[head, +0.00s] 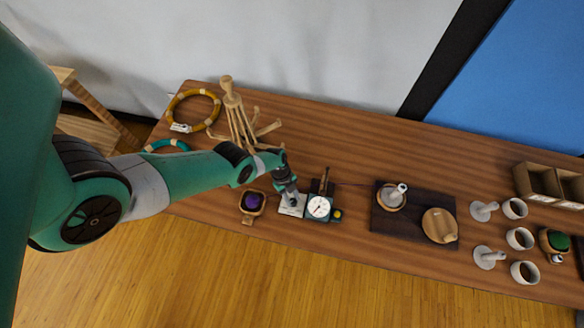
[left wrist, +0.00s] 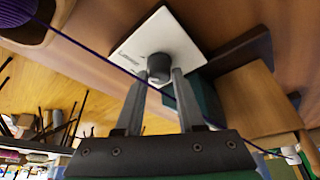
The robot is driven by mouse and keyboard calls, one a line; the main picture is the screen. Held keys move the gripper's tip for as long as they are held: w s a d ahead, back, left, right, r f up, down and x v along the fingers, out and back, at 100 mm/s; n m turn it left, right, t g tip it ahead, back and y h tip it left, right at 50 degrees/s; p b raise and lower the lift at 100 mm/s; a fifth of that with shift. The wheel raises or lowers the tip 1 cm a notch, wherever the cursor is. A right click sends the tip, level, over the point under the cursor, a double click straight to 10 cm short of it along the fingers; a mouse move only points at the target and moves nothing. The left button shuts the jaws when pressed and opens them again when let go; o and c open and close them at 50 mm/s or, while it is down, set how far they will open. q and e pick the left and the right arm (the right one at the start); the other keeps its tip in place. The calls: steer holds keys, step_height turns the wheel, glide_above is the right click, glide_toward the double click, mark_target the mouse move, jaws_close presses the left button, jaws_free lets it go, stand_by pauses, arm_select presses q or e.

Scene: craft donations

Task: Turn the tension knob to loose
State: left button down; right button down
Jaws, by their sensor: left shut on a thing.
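The tension knob (left wrist: 159,66) is a dark round knob on a white plate (left wrist: 165,38) with small lettering. My left gripper (left wrist: 159,78) is shut on the knob, with one finger on each side of it. In the head view the left gripper (head: 288,192) reaches down over the white plate (head: 293,206), and its fingers hide the knob. The plate lies beside a teal block with a white round dial (head: 319,207). The knob's setting cannot be read. My right gripper is not in view.
A purple yarn ball (head: 254,201) sits in a holder left of the plate; a thin purple thread runs past the gripper. A dark board (head: 412,225) with spools and several cups are at right.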

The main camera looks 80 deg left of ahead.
arm_select(q)
steer(key=shift+f+m+g+b, duration=0.1)
steer(key=shift+m+g+b, duration=0.35)
steer(key=shift+m, duration=0.35)
steer(key=c, duration=0.5)
jaws_free()
